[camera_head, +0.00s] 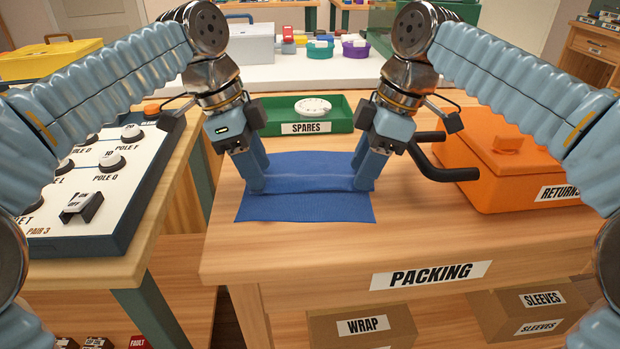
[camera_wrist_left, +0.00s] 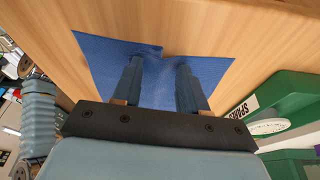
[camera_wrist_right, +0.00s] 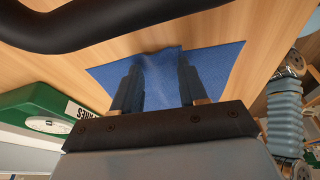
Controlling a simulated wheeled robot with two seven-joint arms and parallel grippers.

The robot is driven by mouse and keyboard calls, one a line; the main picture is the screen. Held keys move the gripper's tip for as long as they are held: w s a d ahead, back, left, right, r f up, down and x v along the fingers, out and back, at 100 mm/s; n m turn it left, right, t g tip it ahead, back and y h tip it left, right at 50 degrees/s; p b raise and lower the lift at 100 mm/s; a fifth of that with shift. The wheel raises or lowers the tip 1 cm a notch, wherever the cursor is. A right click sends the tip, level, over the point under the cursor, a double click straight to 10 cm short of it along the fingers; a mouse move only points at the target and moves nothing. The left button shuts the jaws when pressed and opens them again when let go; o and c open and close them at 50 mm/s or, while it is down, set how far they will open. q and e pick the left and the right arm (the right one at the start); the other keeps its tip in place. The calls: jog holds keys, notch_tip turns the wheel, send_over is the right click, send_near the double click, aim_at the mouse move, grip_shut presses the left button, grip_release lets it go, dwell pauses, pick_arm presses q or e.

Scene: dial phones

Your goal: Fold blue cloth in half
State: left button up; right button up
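The blue cloth (camera_head: 305,205) lies on the wooden packing table, with a raised ridge running across it between my two grippers. My left gripper (camera_head: 258,185) points down at the cloth's left part. In the left wrist view its fingers (camera_wrist_left: 158,68) stand apart with cloth (camera_wrist_left: 210,70) below and between them. My right gripper (camera_head: 368,182) points down at the cloth's right edge. In the right wrist view its fingers (camera_wrist_right: 158,70) are also apart, and the cloth (camera_wrist_right: 215,68) bulges up between them. Both grippers look open; contact at the fingertips is partly hidden.
A green SPARES tray (camera_head: 340,112) with a white dial stands behind the cloth. An orange RETURNS box (camera_head: 500,175) and a black curved handle (camera_head: 440,170) are close to my right gripper. A dial panel (camera_head: 95,200) is on the left table. The table front (camera_head: 300,258) is clear.

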pick_arm(q)
grip_shut()
pick_arm(e)
grip_shut()
pick_arm(q)
jog(key=shift+r, duration=0.15)
pick_arm(e)
jog(key=shift+r, duration=0.1)
